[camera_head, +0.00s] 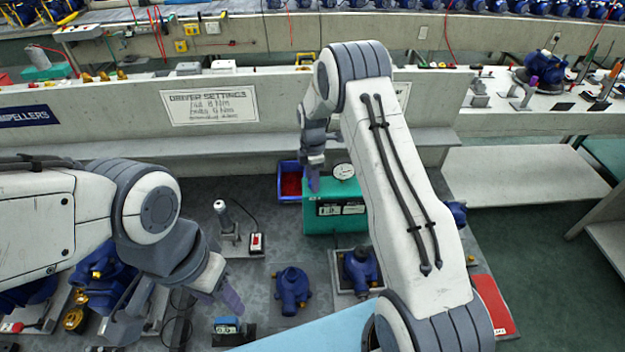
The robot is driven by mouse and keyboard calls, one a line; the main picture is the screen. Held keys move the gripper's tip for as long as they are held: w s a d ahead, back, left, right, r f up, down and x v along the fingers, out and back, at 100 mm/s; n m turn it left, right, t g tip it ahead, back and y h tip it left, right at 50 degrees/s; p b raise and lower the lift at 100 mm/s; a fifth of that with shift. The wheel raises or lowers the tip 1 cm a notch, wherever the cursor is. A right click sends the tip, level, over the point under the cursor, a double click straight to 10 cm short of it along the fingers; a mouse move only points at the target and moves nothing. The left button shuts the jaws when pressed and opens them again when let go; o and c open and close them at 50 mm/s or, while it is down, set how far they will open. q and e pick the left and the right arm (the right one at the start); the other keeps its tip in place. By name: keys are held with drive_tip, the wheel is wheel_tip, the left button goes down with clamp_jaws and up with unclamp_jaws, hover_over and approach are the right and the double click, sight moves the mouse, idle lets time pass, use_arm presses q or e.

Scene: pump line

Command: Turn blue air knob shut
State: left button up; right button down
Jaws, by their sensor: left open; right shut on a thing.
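A teal box (334,220) with a round white gauge (343,171) on top stands at the middle of the bench. My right gripper (313,182) points down at the box's upper left edge, by the gauge. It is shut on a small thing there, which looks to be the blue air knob. Fingers hide the knob, so its turn position cannot be seen. My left gripper (178,310) is open and empty over the front left of the bench, well away from the teal box.
A blue bin (289,197) with red inside sits just left of the teal box. Blue pump housings (292,288) stand in front of it. A screwdriver stand (230,238) is to the left. A red plate (492,305) lies at right. A low concrete wall with a sign (209,106) runs behind.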

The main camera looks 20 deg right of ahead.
drive_tip(key=shift+m, duration=0.3)
drive_tip(key=m+b, duration=0.1)
drive_tip(key=m, duration=0.2)
drive_tip(key=shift+w+m+b, duration=0.15)
drive_tip(key=shift+m+b, duration=0.15)
drive_tip(key=shift+b, duration=0.1)
drive_tip(key=m+b, duration=0.1)
drive_tip(key=m, duration=0.3)
drive_tip(key=shift+m, duration=0.3)
drive_tip(key=m+b, duration=0.1)
drive_tip(key=m, duration=0.3)
drive_tip(key=shift+w+d, duration=0.1)
drive_tip(key=shift+d+r+m, duration=0.1)
drive_tip(key=shift+m, duration=2.4)
drive_tip(key=shift+c, duration=2.3)
unclamp_jaws()
